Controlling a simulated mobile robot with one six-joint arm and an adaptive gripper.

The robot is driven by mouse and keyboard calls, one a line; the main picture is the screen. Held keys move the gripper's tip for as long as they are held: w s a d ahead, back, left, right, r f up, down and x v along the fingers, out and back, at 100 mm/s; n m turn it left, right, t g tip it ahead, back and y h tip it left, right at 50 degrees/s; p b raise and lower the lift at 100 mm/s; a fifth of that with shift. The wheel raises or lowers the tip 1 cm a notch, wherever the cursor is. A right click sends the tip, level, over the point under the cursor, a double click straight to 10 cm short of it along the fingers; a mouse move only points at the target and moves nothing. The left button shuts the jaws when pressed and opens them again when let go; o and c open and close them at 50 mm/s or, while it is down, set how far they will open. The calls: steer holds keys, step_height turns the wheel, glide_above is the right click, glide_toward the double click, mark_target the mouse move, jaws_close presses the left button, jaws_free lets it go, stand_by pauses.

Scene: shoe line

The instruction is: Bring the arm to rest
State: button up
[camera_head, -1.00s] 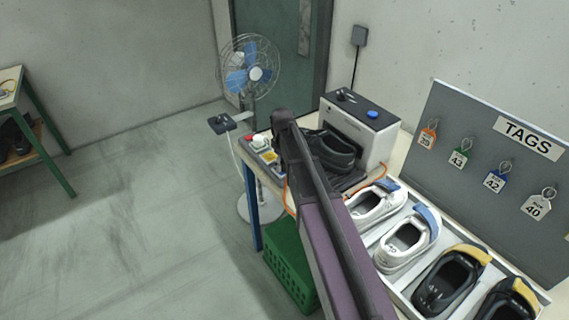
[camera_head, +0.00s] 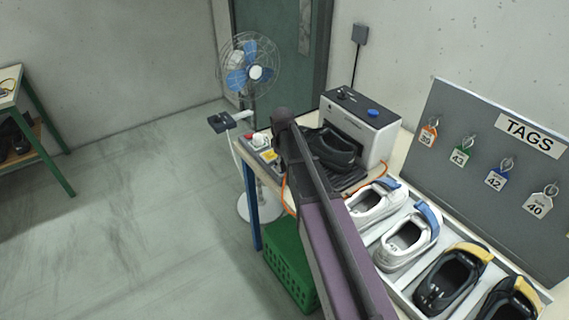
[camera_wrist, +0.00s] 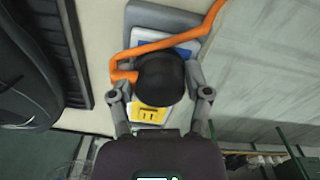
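My arm crosses the head view; my gripper is hidden there. In the wrist view my gripper (camera_wrist: 160,78) has its fingers spread to either side of a round black plug-like piece (camera_wrist: 161,82). A narrow gap shows at the right finger; contact on the left is unclear. An orange cable (camera_wrist: 185,38) runs from this piece to the upper right. Behind it is a grey box (camera_wrist: 150,18) with a yellow label (camera_wrist: 147,113). The box also shows on the bench end in the head view (camera_head: 254,145), partly behind my arm.
A press-like machine (camera_head: 365,125) with a black shoe (camera_head: 330,150) stands beside my arm. A tray (camera_head: 400,293) of several shoes and a tag board (camera_head: 460,130) are at right. A fan (camera_head: 252,72) stands behind, a green crate (camera_head: 288,262) below. The floor at left is clear.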

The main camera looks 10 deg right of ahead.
steer(key=o, duration=0.3)
steer(key=shift+o, duration=0.2)
steer(key=shift+r, duration=0.1)
